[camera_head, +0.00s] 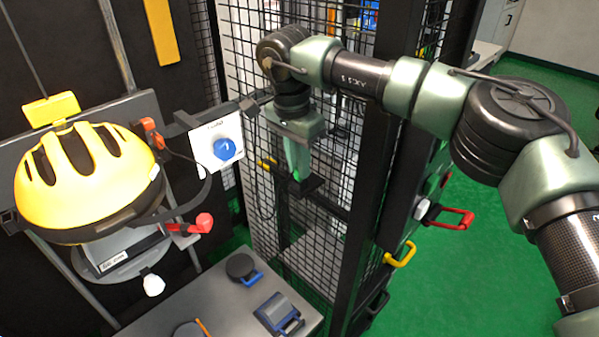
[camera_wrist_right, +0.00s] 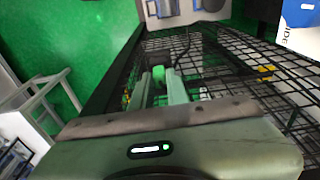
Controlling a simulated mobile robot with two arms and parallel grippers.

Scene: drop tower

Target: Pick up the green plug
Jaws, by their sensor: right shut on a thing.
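My right gripper (camera_head: 297,172) hangs fingers down in front of the black wire mesh, its arm coming in from the right. Its jaws are shut on the green plug (camera_head: 296,175), which shows only as a small bright green patch at the fingertips. In the right wrist view the plug (camera_wrist_right: 158,74) is a short bright green piece between the tips of the two pale green fingers (camera_wrist_right: 160,86). The fingers hide most of it. A dark flat piece (camera_head: 308,187) sits just below the fingertips; I cannot tell whether it touches the plug. My left gripper is not in view.
Black mesh panels (camera_head: 345,150) and a dark post (camera_head: 385,170) stand close around the right gripper. Left are a yellow helmet (camera_head: 75,180), a white panel with a blue knob (camera_head: 222,150) and a red handle (camera_head: 198,224). A grey table (camera_head: 215,290) lies below.

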